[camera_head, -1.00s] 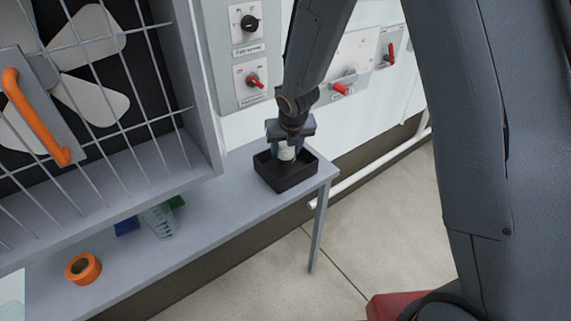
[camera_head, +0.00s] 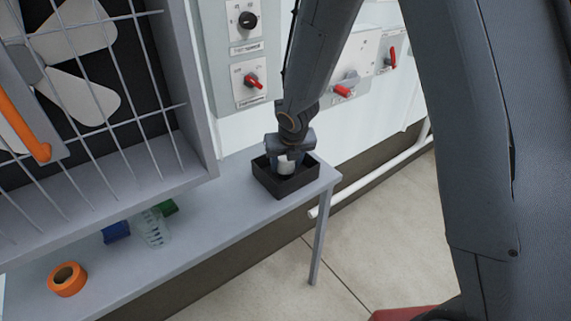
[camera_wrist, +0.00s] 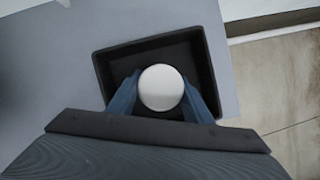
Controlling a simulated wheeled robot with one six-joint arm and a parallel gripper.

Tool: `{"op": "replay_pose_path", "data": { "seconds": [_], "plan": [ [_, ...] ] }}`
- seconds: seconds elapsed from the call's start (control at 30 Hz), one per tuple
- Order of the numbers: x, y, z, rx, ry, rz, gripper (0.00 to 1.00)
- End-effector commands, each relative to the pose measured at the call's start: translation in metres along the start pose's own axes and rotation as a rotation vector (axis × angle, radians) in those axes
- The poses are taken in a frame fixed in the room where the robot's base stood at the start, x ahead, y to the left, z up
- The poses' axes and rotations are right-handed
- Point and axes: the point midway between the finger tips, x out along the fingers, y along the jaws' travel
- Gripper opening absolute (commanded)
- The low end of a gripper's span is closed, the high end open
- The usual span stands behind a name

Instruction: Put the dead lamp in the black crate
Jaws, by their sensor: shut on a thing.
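The black crate (camera_head: 287,184) stands at the right end of the grey bench; it also shows in the wrist view (camera_wrist: 212,92). My gripper (camera_wrist: 162,92) points down over the crate, shut on the dead lamp (camera_wrist: 161,87). In the wrist view the lamp is a round white end between the two fingers, with the crate's dark floor around it. In the head view the lamp's white part (camera_head: 286,165) shows below my gripper, at about the height of the crate's rim. I cannot tell whether the lamp touches the crate floor.
On the grey bench (camera_head: 215,220) lie an orange tape roll (camera_head: 67,279), a clear graduated beaker (camera_head: 153,229), a blue block (camera_head: 116,232) and a green block (camera_head: 166,207). A caged fan (camera_head: 100,90) overhangs the left. Panels with red switches (camera_head: 252,81) stand behind.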

Motion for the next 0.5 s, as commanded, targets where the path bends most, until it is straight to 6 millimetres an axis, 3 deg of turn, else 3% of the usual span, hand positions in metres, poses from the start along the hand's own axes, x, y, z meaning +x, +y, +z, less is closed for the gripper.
{"op": "replay_pose_path", "data": {
  "seconds": [0.07,0.1,0.2,0.5],
  "plan": [
    [0.0029,0.0000,-0.0008,-0.001,0.000,0.000,0.20],
    [0.0024,0.0000,-0.0010,0.000,0.000,0.000,0.51],
    [0.0020,0.0000,-0.0009,0.000,0.000,0.000,0.64],
    [0.0013,0.0000,-0.0007,0.000,0.000,0.000,0.64]
  ]
}}
